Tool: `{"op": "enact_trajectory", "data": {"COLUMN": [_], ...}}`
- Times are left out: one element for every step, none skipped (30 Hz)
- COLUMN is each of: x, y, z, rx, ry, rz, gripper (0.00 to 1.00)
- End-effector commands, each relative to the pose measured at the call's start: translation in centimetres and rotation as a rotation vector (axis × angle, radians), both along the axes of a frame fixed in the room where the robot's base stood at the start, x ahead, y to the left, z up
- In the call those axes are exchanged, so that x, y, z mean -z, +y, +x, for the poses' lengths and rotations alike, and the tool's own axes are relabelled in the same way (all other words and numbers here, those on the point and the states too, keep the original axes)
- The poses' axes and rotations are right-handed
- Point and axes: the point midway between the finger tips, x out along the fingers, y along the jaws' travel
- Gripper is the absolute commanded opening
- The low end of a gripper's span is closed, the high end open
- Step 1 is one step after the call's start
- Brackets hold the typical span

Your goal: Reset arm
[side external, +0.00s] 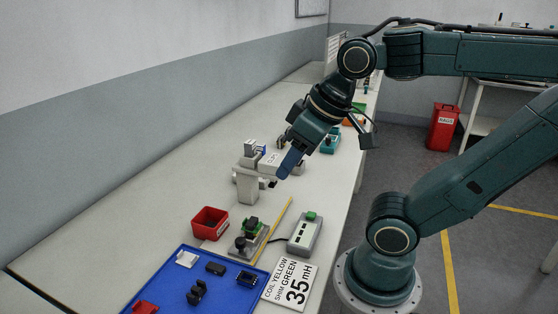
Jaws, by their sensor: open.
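My gripper (285,172) hangs from the dark green arm above the bench, pointing down and to the left. Its blue fingers are open, and I see nothing held between them. It is close to a grey labelled device (247,185) in the picture; whether they touch cannot be told. The inner sides of the fingers are hidden from this side.
A blue tray (228,299) holds several connectors. A grey box with a green connector (305,232) and a "35 mH" card (290,284) lie right. The bench's left side is clear.

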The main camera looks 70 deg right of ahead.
Motion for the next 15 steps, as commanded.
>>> {"op": "enact_trajectory", "data": {"x": [0.29, 0.39, 0.50, 0.57, 0.63, 0.67, 0.69, 0.68, 0.67, 0.66, 0.66, 0.66, 0.66, 0.65, 0.65], "y": [0.19, 0.24, 0.30, 0.33, 0.35, 0.37, 0.37, 0.37, 0.36, 0.36, 0.36, 0.35, 0.35, 0.35, 0.35], "z": [-0.37, -0.49, -0.62, -0.70, -0.75, -0.78, -0.78, -0.78, -0.77, -0.76, -0.76, -0.75, -0.75, -0.76, -0.75], "rx": [-0.024, -0.035, -0.045, -0.050, -0.054, -0.058, -0.059, -0.059, -0.058, -0.057, -0.056, -0.056, -0.056, -0.055, -0.055], "ry": [-0.009, -0.013, -0.017, -0.018, -0.019, -0.019, -0.019, -0.019, -0.019, -0.019, -0.019, -0.019, -0.019, -0.019, -0.019], "rz": [-0.007, -0.012, -0.015, -0.017, -0.019, -0.019, -0.020, -0.020, -0.019, -0.020, -0.020, -0.020, -0.020, -0.019, -0.019], "gripper": [0.43, 0.43, 0.43, 0.43, 0.43, 0.43, 0.43, 0.43, 0.43, 0.43, 0.43, 0.43, 0.43, 0.43, 0.43]}}
